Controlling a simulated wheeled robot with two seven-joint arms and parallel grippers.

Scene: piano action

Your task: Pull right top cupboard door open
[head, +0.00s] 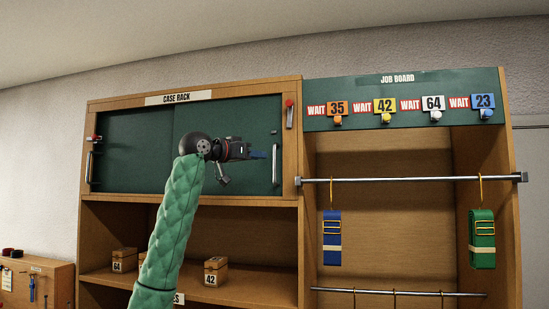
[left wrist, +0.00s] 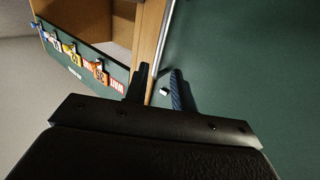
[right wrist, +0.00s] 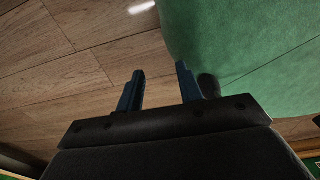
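The right top cupboard door (head: 225,125) is a dark green panel under the "CASE RACK" sign and looks shut. Its upright metal handle (head: 275,170) is near the right edge. My left gripper (head: 262,154) is in front of this door, its fingers pointing right, just left of the handle. In the left wrist view its fingers (left wrist: 158,90) are apart, with a small pale piece (left wrist: 164,91) seen between them; I cannot tell whether it is part of the handle. My right gripper (right wrist: 161,85) is open and empty above the wooden floor, out of the head view.
A red-topped latch (head: 289,113) is on the frame right of the door. The left door (head: 125,150) has its own handle. A metal rail (head: 410,179) with hanging blue and green straps projects at the right. Small numbered boxes (head: 215,270) stand on the shelf below.

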